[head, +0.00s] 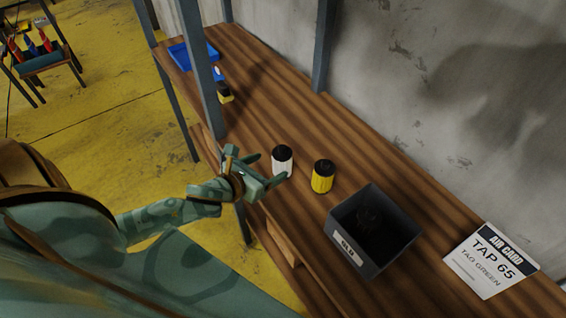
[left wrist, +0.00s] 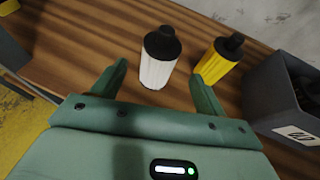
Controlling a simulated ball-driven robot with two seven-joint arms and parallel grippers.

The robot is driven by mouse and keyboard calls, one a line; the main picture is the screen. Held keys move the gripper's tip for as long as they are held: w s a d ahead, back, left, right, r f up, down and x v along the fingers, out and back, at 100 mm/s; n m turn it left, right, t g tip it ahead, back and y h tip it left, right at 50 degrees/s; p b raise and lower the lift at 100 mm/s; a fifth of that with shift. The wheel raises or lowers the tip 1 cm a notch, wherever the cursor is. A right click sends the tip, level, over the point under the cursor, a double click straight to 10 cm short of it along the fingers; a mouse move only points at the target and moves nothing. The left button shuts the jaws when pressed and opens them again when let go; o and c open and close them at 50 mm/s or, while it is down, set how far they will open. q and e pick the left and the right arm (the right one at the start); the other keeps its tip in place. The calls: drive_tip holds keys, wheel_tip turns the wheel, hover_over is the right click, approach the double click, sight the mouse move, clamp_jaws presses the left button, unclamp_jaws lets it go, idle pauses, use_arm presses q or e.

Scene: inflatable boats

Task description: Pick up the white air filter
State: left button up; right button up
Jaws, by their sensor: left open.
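The white air filter (head: 282,163) is a white cylinder with a black top, standing upright on the wooden bench (head: 350,135). My left gripper (head: 267,167) is open and empty, right by the filter on its near side. In the left wrist view the white filter (left wrist: 158,62) stands ahead, between the lines of the two spread green fingers (left wrist: 158,85); I cannot tell whether a finger touches it. A yellow filter (head: 322,177) with a black top stands just to its right, close to the right finger in the left wrist view (left wrist: 220,60). My right gripper is not in view.
A dark grey bin (head: 398,255) with something dark inside and a label stands right of the yellow filter. A white card (head: 490,262) reads "TAP 65". Metal posts (head: 201,70) rise at the bench edge. A blue tray (head: 185,54) lies at the far end.

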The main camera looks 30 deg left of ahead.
sight(276, 164)
use_arm(q)
drive_tip(key=b+x, duration=0.1)
drive_tip(key=x, duration=0.6)
drive_tip(key=shift+f, duration=0.2)
drive_tip(key=shift+s, duration=0.1)
drive_tip(key=c, duration=1.1)
